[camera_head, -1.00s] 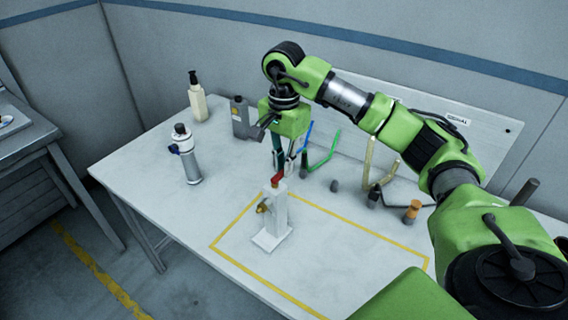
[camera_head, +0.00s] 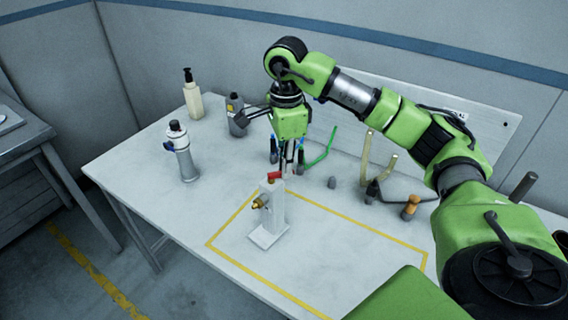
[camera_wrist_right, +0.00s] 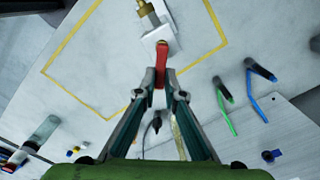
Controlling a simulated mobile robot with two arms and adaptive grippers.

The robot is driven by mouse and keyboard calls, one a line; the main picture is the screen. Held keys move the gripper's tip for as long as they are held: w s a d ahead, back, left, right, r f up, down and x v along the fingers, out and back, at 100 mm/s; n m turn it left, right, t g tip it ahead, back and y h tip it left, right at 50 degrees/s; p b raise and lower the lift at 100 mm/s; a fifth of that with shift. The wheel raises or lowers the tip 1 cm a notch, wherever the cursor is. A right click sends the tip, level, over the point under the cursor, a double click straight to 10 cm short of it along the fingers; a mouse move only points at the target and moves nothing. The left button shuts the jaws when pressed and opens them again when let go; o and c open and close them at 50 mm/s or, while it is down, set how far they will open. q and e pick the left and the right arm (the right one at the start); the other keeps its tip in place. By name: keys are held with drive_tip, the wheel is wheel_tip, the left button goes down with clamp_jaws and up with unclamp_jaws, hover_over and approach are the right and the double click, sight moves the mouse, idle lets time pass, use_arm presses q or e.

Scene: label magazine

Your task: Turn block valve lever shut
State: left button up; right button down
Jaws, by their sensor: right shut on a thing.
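The white block valve stand (camera_head: 270,218) is upright inside the yellow outline on the table, with a brass fitting (camera_head: 260,202) on its left side. Its red lever (camera_head: 274,176) lies across the top and points right and back. My right gripper (camera_head: 290,170) points down at the lever's free end. In the right wrist view the red lever (camera_wrist_right: 161,60) runs between the two fingertips (camera_wrist_right: 163,88), which are shut on it. The brass fitting (camera_wrist_right: 146,8) shows at the top of that view. My left gripper is out of view.
Behind the gripper are green-handled (camera_head: 322,153) and tan-handled tools (camera_head: 366,155). The table (camera_head: 150,170) left of the yellow outline is clear.

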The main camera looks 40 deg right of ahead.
drive_tip(key=m, duration=0.2)
drive_tip(key=s+a+m, duration=0.1)
drive_tip(key=m, duration=0.2)
drive_tip(key=s+m+b, duration=0.1)
drive_tip(key=m, duration=0.2)
drive_tip(key=shift+a, duration=0.3)
idle(1.1)
drive_tip(key=c, duration=2.1)
unclamp_jaws()
drive_tip(key=shift+c, duration=0.2)
wheel_tip(320, 180, up, 12)
